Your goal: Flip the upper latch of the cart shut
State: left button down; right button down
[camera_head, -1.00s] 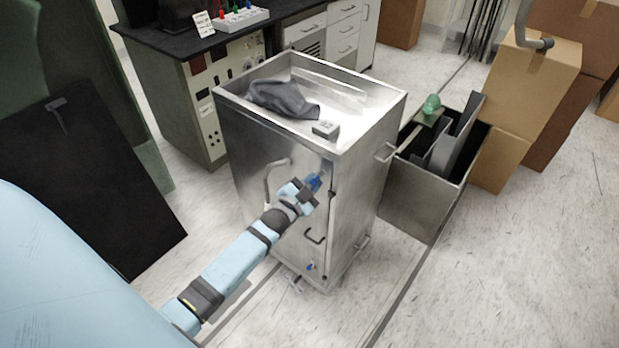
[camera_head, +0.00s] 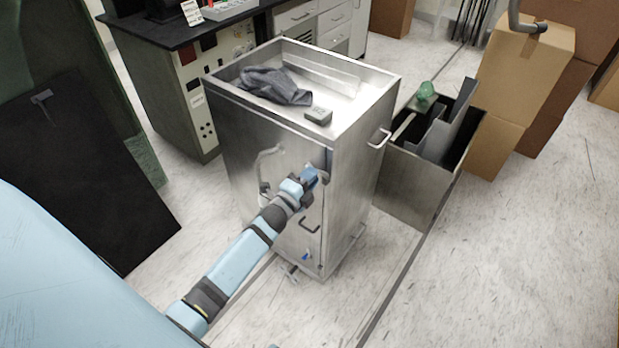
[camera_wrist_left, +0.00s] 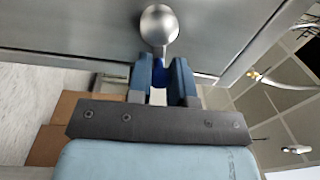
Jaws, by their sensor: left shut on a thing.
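The steel cart (camera_head: 262,135) stands upright in the middle of the head view, with its door front facing me. My left gripper (camera_head: 306,180) is at the upper right of the door, at the upper latch. In the left wrist view, the fingers (camera_wrist_left: 160,82) are shut on the blue part of the upper latch (camera_wrist_left: 159,68), which shows between them. A round metal knob (camera_wrist_left: 159,25) sits just beyond the fingertips. The gripper hides most of the upper latch in the head view. The lower latch (camera_head: 305,257) has a blue tip near the door bottom. My right gripper is not in view.
A dark cloth (camera_head: 275,85) and a small box (camera_head: 318,116) lie on the cart top. An open metal bin (camera_head: 415,185) stands right of the cart, with cardboard boxes (camera_head: 520,85) behind. A black panel (camera_head: 75,185) is at left. Floor at front right is clear.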

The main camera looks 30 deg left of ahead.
pick_arm(q)
jog(key=shift+f+m, duration=0.15)
jog(key=shift+m, duration=0.45)
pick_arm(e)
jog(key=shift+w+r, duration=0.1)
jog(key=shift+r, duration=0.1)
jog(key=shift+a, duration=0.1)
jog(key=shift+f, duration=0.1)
pick_arm(q)
jog(key=c, duration=1)
grip_release()
jog(key=shift+c, duration=0.2)
jog(key=s+f, duration=0.1)
jog(key=s, duration=1.2)
jog(key=shift+s+a, duration=0.35)
jog(key=shift+a, duration=0.1)
jog(key=shift+s, duration=0.1)
